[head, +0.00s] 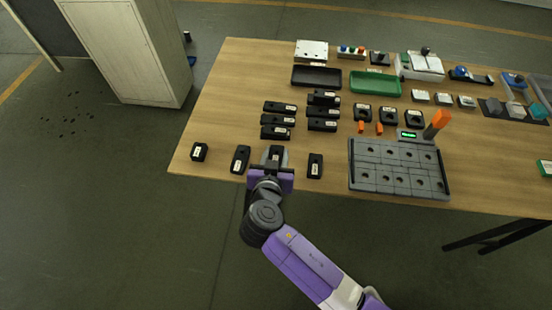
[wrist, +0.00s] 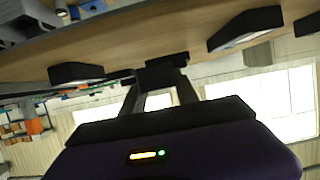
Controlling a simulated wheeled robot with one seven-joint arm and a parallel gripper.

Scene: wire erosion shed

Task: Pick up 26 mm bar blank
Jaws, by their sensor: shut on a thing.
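My gripper (head: 273,163) is at the front edge of the wooden table, shut on a black block (head: 275,152) with a small white label. In the wrist view, the fingers of my gripper (wrist: 160,88) close on this dark block (wrist: 164,68). The label is too small to read, so I cannot tell from it whether this is the 26 mm bar blank. Similar labelled black blocks stand to its left (head: 241,159) and right (head: 315,166), apart from the gripper. Whether the held block touches the table is unclear.
Another black block (head: 199,152) stands near the table's left corner. Several black blocks (head: 277,120) lie behind the gripper. A grey tray with holes (head: 400,194) is to the right. A black tray (head: 316,77) and a green tray (head: 376,83) lie further back.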

